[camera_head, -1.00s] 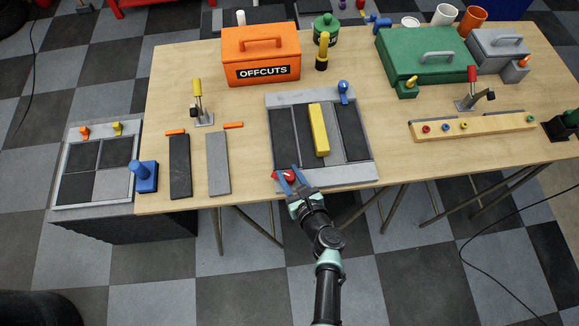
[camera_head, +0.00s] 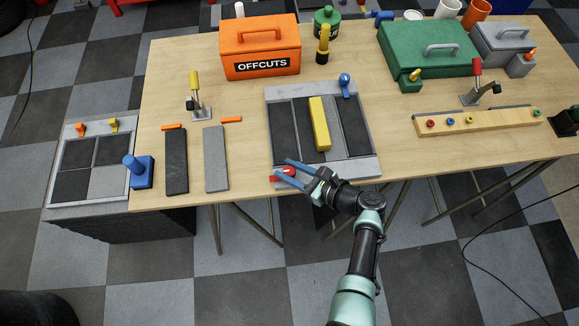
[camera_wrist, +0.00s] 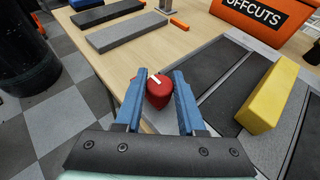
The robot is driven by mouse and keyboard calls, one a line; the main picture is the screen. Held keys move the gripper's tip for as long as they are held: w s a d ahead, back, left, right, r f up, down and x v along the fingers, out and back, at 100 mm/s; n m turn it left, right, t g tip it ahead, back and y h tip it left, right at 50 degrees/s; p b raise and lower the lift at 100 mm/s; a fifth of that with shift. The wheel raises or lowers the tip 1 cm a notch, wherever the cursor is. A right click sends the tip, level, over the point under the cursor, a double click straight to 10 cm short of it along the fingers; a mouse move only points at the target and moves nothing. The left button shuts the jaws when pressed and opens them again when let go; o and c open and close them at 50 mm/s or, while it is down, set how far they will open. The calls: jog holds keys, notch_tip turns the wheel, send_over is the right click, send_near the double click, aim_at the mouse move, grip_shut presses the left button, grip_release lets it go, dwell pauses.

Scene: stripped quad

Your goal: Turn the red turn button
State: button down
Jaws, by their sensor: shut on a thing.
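The red turn button (camera_head: 290,171) sits at the front left corner of the grey frame (camera_head: 345,170), near the table's front edge. In the wrist view the red button (camera_wrist: 158,95) is a rounded knob with a white mark on top. My gripper (camera_head: 281,166) has its blue fingers on either side of the knob and is shut on it. The fingers point left in the head view. In the wrist view my gripper (camera_wrist: 160,75) has one finger to each side of the knob, which stays partly visible between them.
A blue turn button (camera_head: 345,82) sits at the frame's back right. A grey slab (camera_head: 216,158) and a dark slab (camera_head: 176,160) lie left of the frame. An orange OFFCUTS box (camera_head: 260,50) stands behind.

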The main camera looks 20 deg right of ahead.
dwell(0.3)
jog(key=c, duration=0.5)
grip_release()
jog(key=v, duration=1.3)
jog(key=shift+b, duration=0.35)
jog(key=shift+w+r, duration=0.1)
